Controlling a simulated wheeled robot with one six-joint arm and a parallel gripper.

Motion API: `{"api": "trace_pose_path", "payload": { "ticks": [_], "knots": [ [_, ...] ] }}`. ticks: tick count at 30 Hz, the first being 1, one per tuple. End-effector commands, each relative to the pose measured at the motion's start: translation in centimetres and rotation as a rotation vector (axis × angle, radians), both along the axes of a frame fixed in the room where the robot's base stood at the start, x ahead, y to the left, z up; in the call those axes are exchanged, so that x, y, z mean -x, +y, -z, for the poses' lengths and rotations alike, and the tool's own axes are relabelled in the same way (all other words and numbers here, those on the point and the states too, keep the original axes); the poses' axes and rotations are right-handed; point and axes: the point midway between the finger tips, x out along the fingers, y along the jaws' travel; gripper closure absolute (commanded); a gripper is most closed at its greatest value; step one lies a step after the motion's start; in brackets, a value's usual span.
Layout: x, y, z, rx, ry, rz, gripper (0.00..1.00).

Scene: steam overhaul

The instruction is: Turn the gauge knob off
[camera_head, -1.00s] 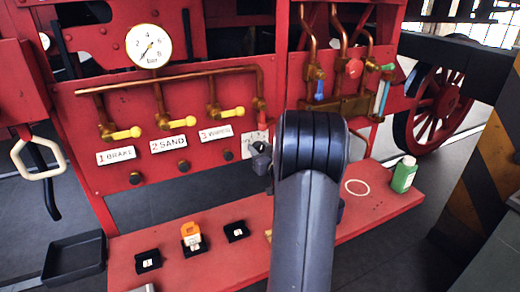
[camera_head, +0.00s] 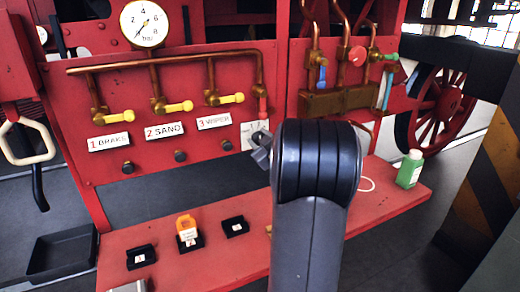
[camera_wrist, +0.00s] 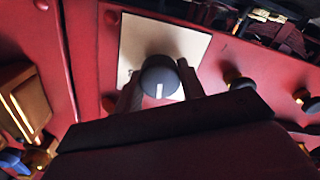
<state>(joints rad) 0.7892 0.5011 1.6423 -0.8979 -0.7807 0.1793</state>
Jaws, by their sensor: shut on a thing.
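The gauge knob (camera_wrist: 160,76) is a dark round knob with a white line, in front of a cream plate (camera_wrist: 140,40) on the red panel. In the wrist view the line points down in the picture. My gripper (camera_wrist: 161,88) is shut on the knob, with one finger on each side. In the head view my gripper (camera_head: 262,148) is at the plate (camera_head: 248,131), and the knob is hidden behind it. The round pressure gauge (camera_head: 144,24) is at the upper left.
Three yellow-handled valves (camera_head: 120,116) sit above the labels BRAKE, SAND and a third. A red shelf (camera_head: 185,265) below bears small black blocks, an orange item (camera_head: 187,228) and a green bottle (camera_head: 409,169). Copper pipes with coloured handles (camera_head: 357,56) stand to the right.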

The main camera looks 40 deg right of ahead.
Motion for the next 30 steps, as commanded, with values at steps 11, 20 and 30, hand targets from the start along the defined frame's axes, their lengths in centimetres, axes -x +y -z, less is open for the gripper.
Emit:
{"api": "trace_pose_path", "payload": {
  "ticks": [11,20,30],
  "knots": [
    [-0.04,0.13,0.46,0.351,0.083,0.000,0.85],
    [-0.05,0.19,0.42,0.607,0.145,0.001,0.85],
    [-0.07,0.21,0.33,0.799,0.192,0.000,0.85]
  ]
}}
